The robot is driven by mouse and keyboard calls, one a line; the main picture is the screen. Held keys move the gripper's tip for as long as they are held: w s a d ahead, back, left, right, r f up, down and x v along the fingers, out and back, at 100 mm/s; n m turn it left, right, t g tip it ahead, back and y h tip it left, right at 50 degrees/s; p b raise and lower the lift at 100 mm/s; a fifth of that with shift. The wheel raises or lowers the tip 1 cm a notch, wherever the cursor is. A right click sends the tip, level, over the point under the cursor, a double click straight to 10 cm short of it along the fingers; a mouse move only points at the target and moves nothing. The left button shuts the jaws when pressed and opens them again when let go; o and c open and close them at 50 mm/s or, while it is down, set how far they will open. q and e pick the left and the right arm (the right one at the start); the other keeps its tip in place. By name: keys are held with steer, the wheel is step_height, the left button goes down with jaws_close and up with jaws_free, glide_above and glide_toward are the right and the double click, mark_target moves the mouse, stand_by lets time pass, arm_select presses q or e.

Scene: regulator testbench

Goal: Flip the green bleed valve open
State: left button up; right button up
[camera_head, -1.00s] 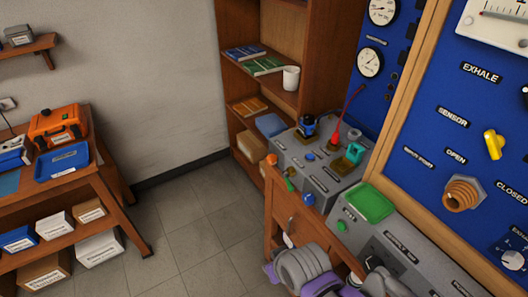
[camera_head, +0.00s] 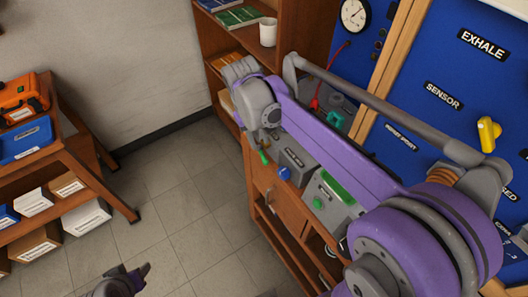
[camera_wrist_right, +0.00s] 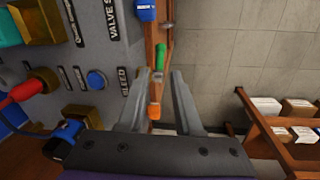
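The green bleed valve handle (camera_wrist_right: 160,55) sticks out past the front edge of the grey bench unit, beside the BLEED label. In the head view the green handle (camera_head: 264,157) shows just below my right wrist. My right gripper (camera_wrist_right: 158,73) is open, its two fingers apart on either side of the valve's line, with the green handle just beyond the fingertips. An orange part (camera_wrist_right: 154,111) lies between the fingers, nearer the palm. I cannot tell whether either finger touches the valve. My left gripper (camera_head: 142,272) shows only partly at the bottom edge of the head view; its opening is unclear.
A blue knob (camera_wrist_right: 146,10) sits further along the same edge, and a blue button (camera_wrist_right: 96,80) is on the unit's top. A red handle (camera_wrist_right: 24,92) lies to the left. My right arm covers much of the bench. A side table (camera_head: 78,165) stands left, with open floor (camera_head: 180,195) between.

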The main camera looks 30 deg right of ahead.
mark_target(263, 156)
steer(key=f, duration=0.2)
steer(key=d+f, duration=0.1)
steer(key=f, duration=0.5)
steer(key=shift+d+f, duration=0.15)
jaws_close()
